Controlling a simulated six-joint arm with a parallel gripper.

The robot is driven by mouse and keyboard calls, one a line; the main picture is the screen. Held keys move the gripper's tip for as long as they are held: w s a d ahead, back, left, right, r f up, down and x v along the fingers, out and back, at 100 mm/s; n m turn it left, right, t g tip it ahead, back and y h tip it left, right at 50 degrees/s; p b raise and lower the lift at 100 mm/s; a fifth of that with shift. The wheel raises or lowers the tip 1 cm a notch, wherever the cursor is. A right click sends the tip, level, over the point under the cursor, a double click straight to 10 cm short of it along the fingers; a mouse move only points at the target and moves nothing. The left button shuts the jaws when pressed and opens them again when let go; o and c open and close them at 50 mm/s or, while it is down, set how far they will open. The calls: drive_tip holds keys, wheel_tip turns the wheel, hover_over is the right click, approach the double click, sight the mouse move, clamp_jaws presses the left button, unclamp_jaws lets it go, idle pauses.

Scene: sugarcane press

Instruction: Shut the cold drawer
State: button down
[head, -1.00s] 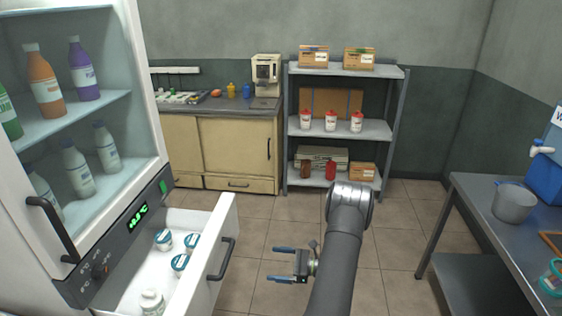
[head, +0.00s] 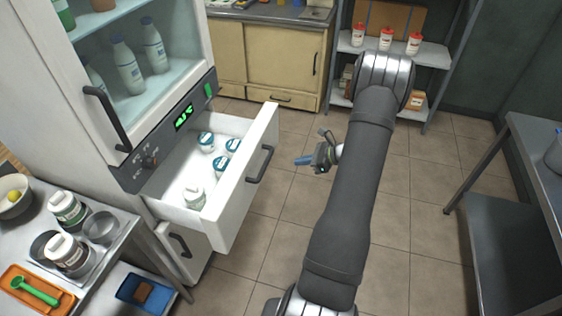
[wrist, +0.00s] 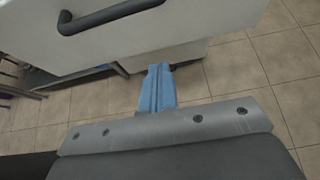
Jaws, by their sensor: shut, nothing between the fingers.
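The cold drawer (head: 236,196) is pulled out from the white fridge (head: 165,100), below its glass door.
A steel cart (head: 118,222) with jars and an orange tray (head: 36,288) stands at the lower left. A closed lower drawer (head: 183,248) is under the open one. A metal table (head: 540,150) is at right. The tiled floor between is clear.

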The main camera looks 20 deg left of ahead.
approach(261, 164)
wheel_tip(261, 164, down, 4)
drive_tip(key=a, duration=0.2)
drive_tip(key=shift+w+a+r, duration=0.1)
drive_tip(key=shift+a, duration=0.45)
drive_tip(key=shift+w+a+r, duration=0.1)
drive_tip(key=shift+a, duration=1.15)
